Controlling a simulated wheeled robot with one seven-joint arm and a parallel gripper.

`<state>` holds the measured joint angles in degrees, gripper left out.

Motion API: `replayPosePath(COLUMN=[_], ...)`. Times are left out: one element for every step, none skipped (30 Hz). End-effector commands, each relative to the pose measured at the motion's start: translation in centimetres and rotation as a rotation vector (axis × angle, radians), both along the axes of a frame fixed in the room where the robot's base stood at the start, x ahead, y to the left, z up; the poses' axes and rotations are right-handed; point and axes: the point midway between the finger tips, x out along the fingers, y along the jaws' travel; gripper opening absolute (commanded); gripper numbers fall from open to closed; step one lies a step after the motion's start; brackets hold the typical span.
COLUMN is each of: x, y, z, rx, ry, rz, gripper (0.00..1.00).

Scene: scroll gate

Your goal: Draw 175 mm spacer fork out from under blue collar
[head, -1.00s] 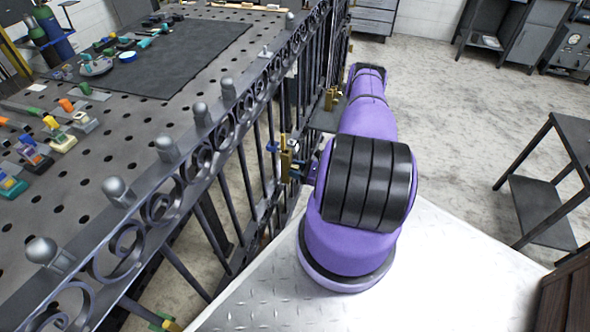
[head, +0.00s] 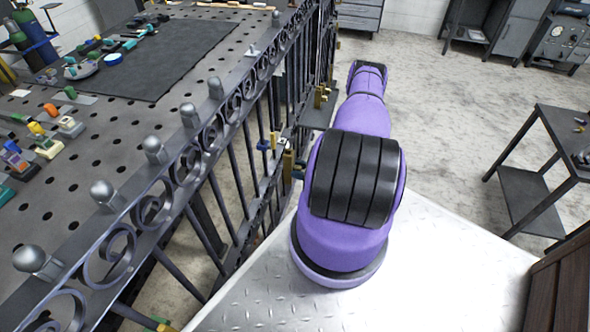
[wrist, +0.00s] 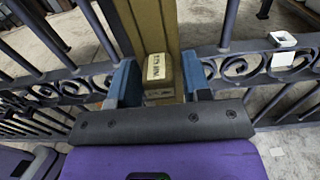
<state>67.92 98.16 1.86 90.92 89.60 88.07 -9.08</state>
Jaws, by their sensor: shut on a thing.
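In the wrist view my gripper (wrist: 160,84) has its two blue fingers on either side of an olive-brass block with a pale printed label, the spacer fork (wrist: 158,68). The gripper is shut on it. The print is too small to read surely. An olive-brass upright (wrist: 155,22) rises behind the block. In the head view a blue part (head: 263,145), which looks like the collar, sits at the gate's side, just left of a brass piece (head: 288,163) beside my purple arm. My arm hides my gripper there. Whether the fork's prongs are still under the collar is hidden.
The dark scroll gate (head: 190,160) runs along the left of my arm; its scroll rail (wrist: 75,85) crosses the wrist view. A perforated bench (head: 75,190) with several small tools stands behind it. A dark side table (head: 560,140) stands right. Open floor (head: 440,110) lies between.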

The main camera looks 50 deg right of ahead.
Motion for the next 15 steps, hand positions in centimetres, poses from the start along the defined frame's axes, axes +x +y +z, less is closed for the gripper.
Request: replayPosePath(x=[-0.2, -0.4, -0.5, -0.7, -0.8, -1.0, -1.1, -1.2, -1.4, -1.5, -1.7, -1.9, -2.0, -2.1, -2.3], y=[-0.2, -0.2, -0.3, -0.4, -0.4, -0.5, -0.5, -0.6, -0.7, -0.7, -0.8, -0.8, -0.9, -1.0, -1.0], z=[0.1, 0.1, 0.1, 0.1, 0.1, 0.1, 0.1, 0.1, 0.1, 0.1, 0.1, 0.1, 0.1, 0.1, 0.1], rx=[-0.001, 0.0, 0.0, 0.0, 0.0, 0.0, 0.0, 0.0, 0.0, 0.0, 0.0, 0.0, 0.0, 0.0, -0.001], ry=[-0.001, -0.002, -0.002, -0.002, -0.002, -0.002, -0.002, -0.002, -0.002, -0.002, -0.002, -0.002, -0.002, -0.002, -0.001], rz=[-0.002, -0.002, -0.002, -0.002, -0.002, -0.002, -0.001, -0.001, -0.001, -0.001, -0.001, -0.001, -0.001, -0.002, -0.002], gripper=[0.01, 0.01, 0.01, 0.01, 0.01, 0.01, 0.01, 0.01, 0.01, 0.01, 0.01, 0.01, 0.01, 0.01, 0.01])
